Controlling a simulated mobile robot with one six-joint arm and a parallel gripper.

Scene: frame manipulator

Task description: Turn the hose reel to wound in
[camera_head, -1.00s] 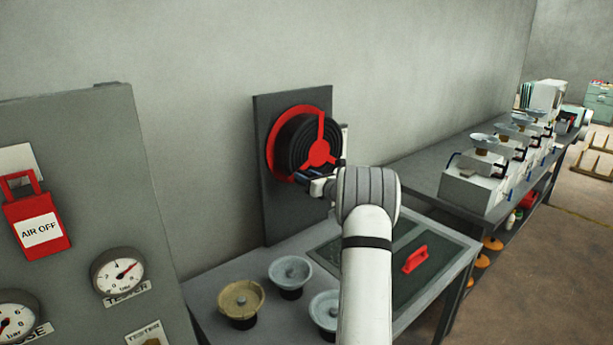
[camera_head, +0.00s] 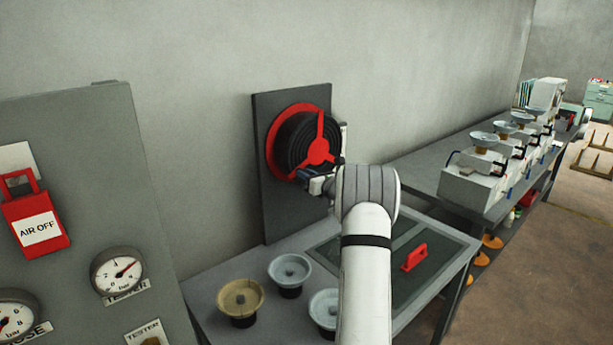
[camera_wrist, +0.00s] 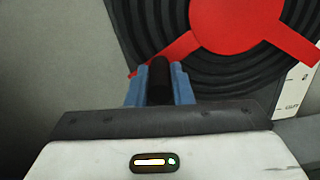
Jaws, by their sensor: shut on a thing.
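The hose reel (camera_head: 297,138) is a black ribbed drum with a red rim and a red three-spoked hub (camera_head: 319,151), mounted on a dark grey upright panel (camera_head: 263,110). In the wrist view the red hub (camera_wrist: 235,22) and black rings fill the upper right. My gripper (camera_wrist: 160,80) is at the reel's lower edge, its blue fingers shut on a dark upright handle (camera_wrist: 159,70) near the end of the lower-left spoke. In the head view my gripper (camera_head: 308,177) is partly hidden by my wrist, and the handle cannot be made out.
Below stands a grey bench with several metal bowls (camera_head: 290,270) and a red handle (camera_head: 414,257) on a dark plate. At left a grey panel carries gauges (camera_head: 118,270) and a red AIR OFF tag (camera_head: 38,220). A label strip (camera_wrist: 298,90) is right of the reel.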

